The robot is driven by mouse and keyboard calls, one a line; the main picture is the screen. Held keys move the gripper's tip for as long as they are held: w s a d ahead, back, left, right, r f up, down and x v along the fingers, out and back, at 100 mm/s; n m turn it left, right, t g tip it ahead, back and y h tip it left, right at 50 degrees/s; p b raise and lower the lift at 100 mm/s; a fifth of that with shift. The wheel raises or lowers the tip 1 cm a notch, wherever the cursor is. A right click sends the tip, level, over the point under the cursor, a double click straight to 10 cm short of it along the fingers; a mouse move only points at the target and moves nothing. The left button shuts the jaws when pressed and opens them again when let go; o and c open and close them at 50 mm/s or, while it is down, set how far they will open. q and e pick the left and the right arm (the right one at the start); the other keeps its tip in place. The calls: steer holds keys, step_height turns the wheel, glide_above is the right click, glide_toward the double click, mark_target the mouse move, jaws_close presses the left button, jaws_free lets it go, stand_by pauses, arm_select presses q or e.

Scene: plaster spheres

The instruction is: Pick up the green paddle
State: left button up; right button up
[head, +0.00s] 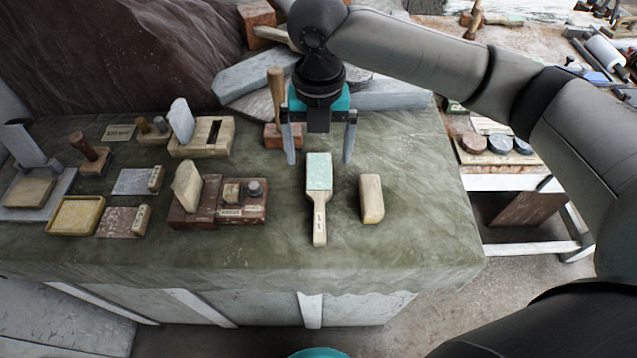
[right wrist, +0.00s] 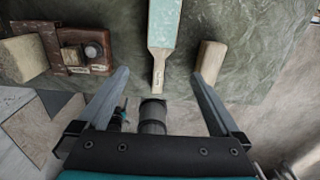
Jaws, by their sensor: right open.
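The green paddle (head: 319,175) lies flat on the cloth-covered table, its pale green face at the back and its light wooden handle toward the front edge. My right gripper (head: 319,160) is open and empty, above the table at the far end of the paddle's face, its two fingers to the left and right of it. In the right wrist view the paddle (right wrist: 164,25) lies between and beyond the open fingers of the gripper (right wrist: 160,80), not touching them; the top of its face is cut off. My left gripper is not in view.
A pale block (head: 371,198) lies close right of the paddle. A dark wooden stand (head: 225,212) with small pieces is to its left. A wooden-handled tool (head: 276,95) and grey stone slabs (head: 250,75) stand behind. The cloth in front of the handle is clear.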

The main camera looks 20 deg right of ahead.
mark_target(319, 193)
step_height(319, 193, down, 12)
steer(key=shift+d+r+b, duration=0.1)
steer(key=shift+b, duration=0.75)
steer(key=c, duration=1.5)
